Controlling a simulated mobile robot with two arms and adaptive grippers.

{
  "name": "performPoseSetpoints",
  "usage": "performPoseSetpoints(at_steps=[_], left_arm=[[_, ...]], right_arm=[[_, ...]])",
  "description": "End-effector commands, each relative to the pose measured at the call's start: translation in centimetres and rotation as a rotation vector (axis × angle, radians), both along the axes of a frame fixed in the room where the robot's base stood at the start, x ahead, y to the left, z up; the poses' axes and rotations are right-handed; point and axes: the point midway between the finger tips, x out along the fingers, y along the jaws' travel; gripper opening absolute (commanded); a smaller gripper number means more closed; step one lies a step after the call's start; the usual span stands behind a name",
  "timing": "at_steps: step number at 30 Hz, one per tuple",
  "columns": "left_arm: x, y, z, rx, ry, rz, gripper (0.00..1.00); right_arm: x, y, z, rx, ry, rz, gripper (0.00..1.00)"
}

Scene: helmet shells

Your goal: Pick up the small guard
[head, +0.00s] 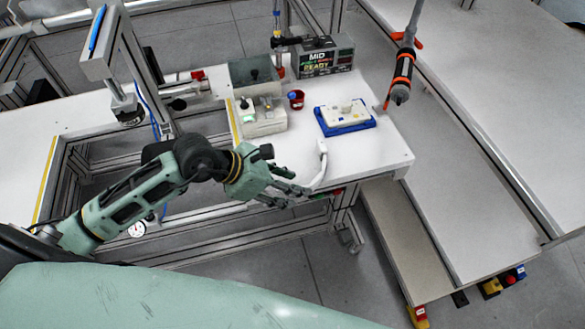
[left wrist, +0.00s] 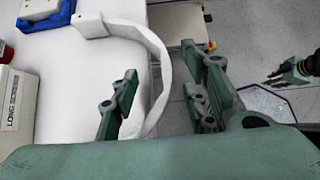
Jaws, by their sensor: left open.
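The small guard looks to be the white curved band with a block at one end, at the table's front edge in the head view (head: 322,165). In the left wrist view the guard (left wrist: 160,62) arches down between my fingers, its block towards the upper left. My left gripper (head: 290,183) is open and empty, close beside the guard at the table edge. In the left wrist view its fingers (left wrist: 163,72) stand on either side of the band, with no clear contact. A green gripper with dark fingers, apparently my right one (left wrist: 280,77), shows at the right edge there; its opening is unclear.
The white table (head: 365,170) holds a blue tray (head: 348,129) with a white part, a red cup (head: 296,100), a white box (head: 262,122) and a grey bin (head: 240,75). A screwdriver-like tool (head: 402,75) hangs above the right side. Floor lies beyond the front edge.

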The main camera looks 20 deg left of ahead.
Motion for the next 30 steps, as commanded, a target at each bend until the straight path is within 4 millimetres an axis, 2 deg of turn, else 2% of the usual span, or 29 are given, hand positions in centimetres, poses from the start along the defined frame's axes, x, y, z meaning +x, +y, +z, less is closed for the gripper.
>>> performPoseSetpoints(at_steps=[2, 6, 15, 27, 30], left_arm=[[0.3, -1.0, -0.5, -0.004, 0.002, 0.000, 0.42], [1.1, -1.8, -1.8, -0.004, -0.001, 0.001, 0.42], [1.2, -2.0, -2.2, -0.001, -0.002, 0.001, 0.41], [1.2, -2.0, -2.2, -0.002, -0.001, 0.001, 0.06], [1.2, -2.0, -2.2, -0.002, -0.002, 0.001, 0.00]], right_arm=[[0.0, 0.1, 0.9, 0.002, 0.000, 0.001, 0.25], [0.0, 0.0, 1.1, 0.000, 0.000, 0.002, 0.25], [0.0, -0.8, 1.0, -0.010, 0.000, 0.004, 0.25], [0.0, -0.9, 1.0, -0.011, 0.000, 0.004, 0.25], [0.0, -0.9, 1.0, -0.011, 0.000, 0.004, 0.25]])
